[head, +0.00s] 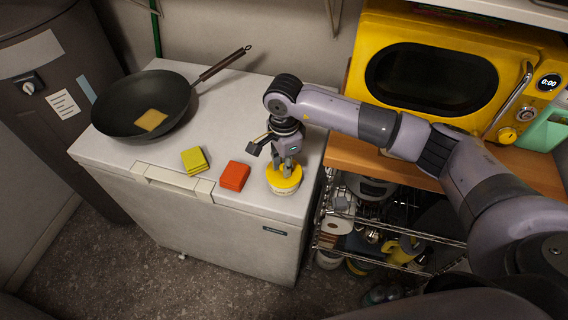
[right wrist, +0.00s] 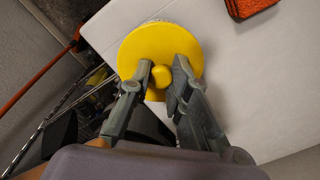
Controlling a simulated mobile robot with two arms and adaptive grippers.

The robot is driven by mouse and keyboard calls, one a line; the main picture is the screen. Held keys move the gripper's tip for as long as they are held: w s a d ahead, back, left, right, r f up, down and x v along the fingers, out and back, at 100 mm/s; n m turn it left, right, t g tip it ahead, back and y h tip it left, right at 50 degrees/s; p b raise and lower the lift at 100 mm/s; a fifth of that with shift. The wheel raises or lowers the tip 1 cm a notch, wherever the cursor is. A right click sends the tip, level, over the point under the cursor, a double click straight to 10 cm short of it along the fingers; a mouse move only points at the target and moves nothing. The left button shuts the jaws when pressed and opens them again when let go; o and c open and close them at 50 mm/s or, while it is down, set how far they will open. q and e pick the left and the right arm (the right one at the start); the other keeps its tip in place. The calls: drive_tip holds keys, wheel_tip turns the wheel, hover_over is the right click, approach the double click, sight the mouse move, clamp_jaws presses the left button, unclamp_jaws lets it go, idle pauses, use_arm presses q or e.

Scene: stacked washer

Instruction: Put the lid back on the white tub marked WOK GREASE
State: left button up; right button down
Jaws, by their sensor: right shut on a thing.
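My right gripper (head: 288,168) points down over the right front part of the white chest top and is shut on the knob of the round yellow lid (head: 274,179). In the right wrist view, the fingers of the gripper (right wrist: 161,78) stand on both sides of the knob, and the lid (right wrist: 150,40) fills the upper middle. A short white tub (head: 285,191) shows as a band right under the lid. The lid looks level and lined up with the tub; I cannot tell whether it is fully seated. The tub's marking is not readable. My left gripper is not in view.
An orange-red sponge block (head: 235,176) lies close to the left of the tub. Yellow-green sponges (head: 195,160) lie further left, and a black wok (head: 120,100) stands behind them. The chest top's (head: 240,110) middle is clear. A yellow microwave (head: 390,40) and wire shelf stand to the right.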

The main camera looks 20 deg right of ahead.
drive_tip(key=shift+f+b, duration=0.15)
drive_tip(key=shift+b, duration=1)
idle(1.5)
idle(0.4)
drive_tip(key=c, duration=1.4)
unclamp_jaws()
drive_tip(key=shift+o, duration=0.4)
drive_tip(key=o, duration=0.4)
drive_tip(key=shift+r+p, duration=1.5)
drive_tip(key=shift+r, duration=2.05)
